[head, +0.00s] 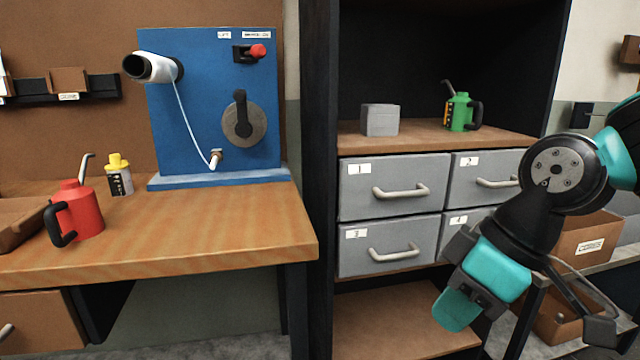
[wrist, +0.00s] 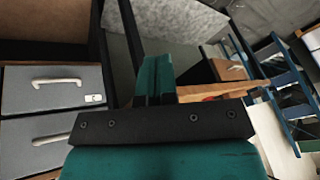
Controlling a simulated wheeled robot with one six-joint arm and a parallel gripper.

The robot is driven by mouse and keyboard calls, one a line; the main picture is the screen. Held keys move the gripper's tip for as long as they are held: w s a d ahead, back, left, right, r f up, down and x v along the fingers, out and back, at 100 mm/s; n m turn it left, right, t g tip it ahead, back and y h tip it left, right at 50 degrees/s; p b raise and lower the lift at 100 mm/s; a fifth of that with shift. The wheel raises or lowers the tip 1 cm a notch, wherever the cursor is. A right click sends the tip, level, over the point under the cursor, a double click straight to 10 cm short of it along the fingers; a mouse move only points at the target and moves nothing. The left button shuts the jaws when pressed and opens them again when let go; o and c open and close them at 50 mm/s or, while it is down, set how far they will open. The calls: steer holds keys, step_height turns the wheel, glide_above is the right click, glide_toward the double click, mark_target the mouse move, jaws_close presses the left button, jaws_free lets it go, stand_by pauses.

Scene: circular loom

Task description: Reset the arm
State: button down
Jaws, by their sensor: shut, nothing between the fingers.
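My arm comes in from the right edge of the head view and bends down, with the gripper hanging low in front of the drawer cabinet. My gripper (head: 457,309) points down and to the left, its teal fingers together with nothing held. In the wrist view the gripper (wrist: 154,75) shows its two teal fingers side by side, touching, beyond a black bar. It covers part of drawer 4 (head: 458,220) in the head view.
Grey drawers, including drawer 1 (head: 394,186), are shut. A green oil can (head: 460,112) and grey box (head: 380,120) stand on the shelf. A red can (head: 80,212) and yellow-topped bottle (head: 118,176) stand on the wooden bench (head: 200,235) beside a blue panel (head: 200,110). A cardboard box (head: 590,240) is behind my arm.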

steer(key=s+r+m+p, duration=0.1)
steer(key=s+m+p, duration=0.15)
steer(key=s, duration=0.65)
step_height(320, 180, up, 15)
steer(key=p, duration=1.3)
steer(key=shift+m+g+h+p, duration=0.3)
steer(key=shift+m+g+h, duration=0.05)
steer(key=shift+g+h, duration=0.05)
steer(key=shift+a, duration=0.1)
